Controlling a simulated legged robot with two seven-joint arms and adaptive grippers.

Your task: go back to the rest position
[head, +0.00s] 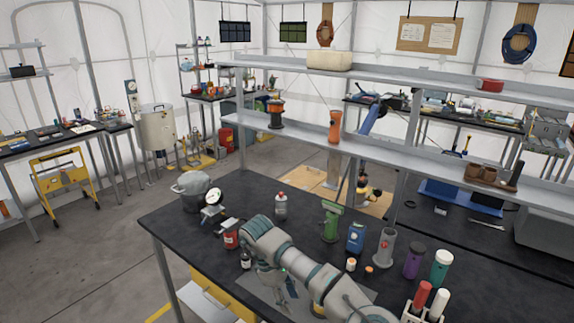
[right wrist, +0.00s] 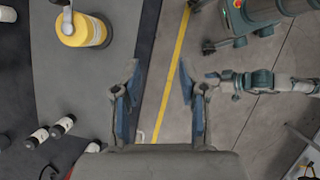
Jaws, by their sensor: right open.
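My right gripper (head: 283,302) hangs from my right arm, low over the front part of the black workbench (head: 165,217) in the head view. In the right wrist view its two blue-padded fingers (right wrist: 159,85) stand apart, with nothing between them. Below them show the edge of the bench and the floor with a yellow line. At the right of the wrist view, an arm of mine, apparently the left one, ends in a small gripper (right wrist: 212,84); its jaw opening is unclear. The left gripper does not show in the head view.
A yellow round item (right wrist: 83,30) stands on the grey mat (right wrist: 75,95). Shelving (head: 440,160) rises behind.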

